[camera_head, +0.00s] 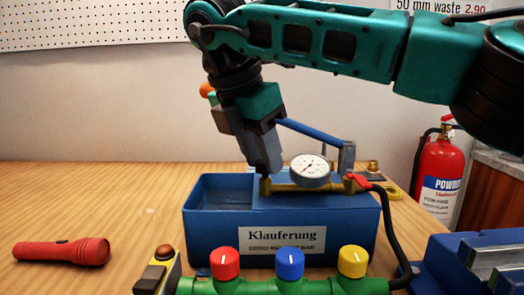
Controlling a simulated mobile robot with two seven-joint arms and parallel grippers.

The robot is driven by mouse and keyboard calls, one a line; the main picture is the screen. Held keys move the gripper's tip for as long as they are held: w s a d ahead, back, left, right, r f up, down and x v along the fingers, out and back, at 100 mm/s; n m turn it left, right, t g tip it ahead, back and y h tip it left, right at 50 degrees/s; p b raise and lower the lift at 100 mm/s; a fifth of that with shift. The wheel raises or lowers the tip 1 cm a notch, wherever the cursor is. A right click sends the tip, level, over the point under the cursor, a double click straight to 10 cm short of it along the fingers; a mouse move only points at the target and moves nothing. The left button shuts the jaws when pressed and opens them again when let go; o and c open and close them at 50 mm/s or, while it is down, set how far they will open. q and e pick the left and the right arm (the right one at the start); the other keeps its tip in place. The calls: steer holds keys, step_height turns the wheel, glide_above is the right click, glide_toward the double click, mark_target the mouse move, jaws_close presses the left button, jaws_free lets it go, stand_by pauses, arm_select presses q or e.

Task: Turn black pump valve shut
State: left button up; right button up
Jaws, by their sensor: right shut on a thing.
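A blue test pump (203,230) with a white label stands on the wooden table, with a brass pipe and a round gauge (310,170) on top. My right gripper (268,168) comes down from above onto the left end of the brass pipe. Its jaws are shut on a small dark piece there, apparently the black pump valve (265,185), mostly hidden by the fingers; its angle cannot be told. A red valve handle (357,181) sits at the right end of the pipe. My left gripper is not in view.
A blue pump lever (313,134) slopes close to the right of the gripper. A green manifold (320,287) with red, blue and yellow knobs stands in front. A red torch (62,252) lies left. A black hose (387,228) runs down at right.

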stand_by(0.3)
steer(key=o, duration=0.7)
steer(key=shift+o, duration=0.2)
steer(key=shift+r, duration=0.1)
steer(key=shift+r, duration=0.3)
steer(key=p+v, duration=0.4)
steer(key=v, duration=0.8)
